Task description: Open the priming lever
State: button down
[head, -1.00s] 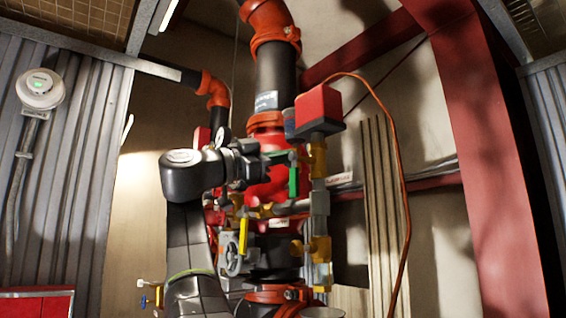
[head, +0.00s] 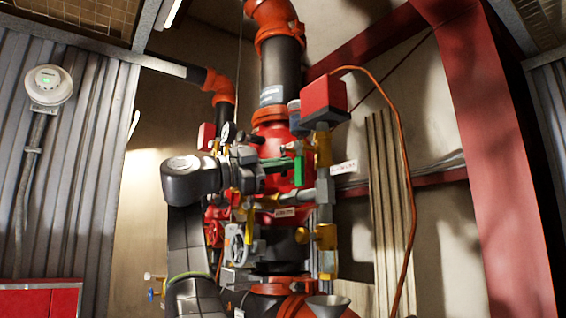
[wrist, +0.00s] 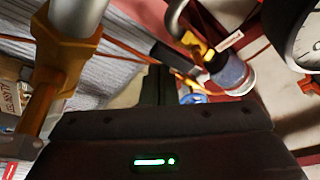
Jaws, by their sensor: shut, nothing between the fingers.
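A yellow lever (head: 249,230) hangs lower, in front of the pipework. No label tells me which is the priming lever. My gripper (head: 264,168) is left of the green handle and in front of the riser; whether it touches the green arm I cannot tell. In the wrist view, my gripper's dark fingers (wrist: 158,86) are shut and empty. Neither lever is clear in that view.
A red box (head: 323,97) with an orange cable is at upper right of the riser. Brass fittings and pipes (head: 325,237) crowd the right side. A gauge (wrist: 306,42) and a brass fitting (wrist: 65,55) flank the fingers.

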jog(key=shift+w+a+f, duration=0.15)
jog(key=shift+w+a, duration=0.05)
jog(key=shift+w, duration=0.1)
dwell(0.6)
jog(key=shift+s, duration=0.1)
jog(key=s+d+b, duration=0.2)
jog(key=s+b, duration=0.1)
jog(key=s, duration=0.1)
jog(key=s+a+p, duration=0.1)
jog(key=s+a, duration=0.1)
jog(key=a, duration=0.7)
jog(key=shift+s+p, duration=0.15)
jog(key=shift+p, duration=0.15)
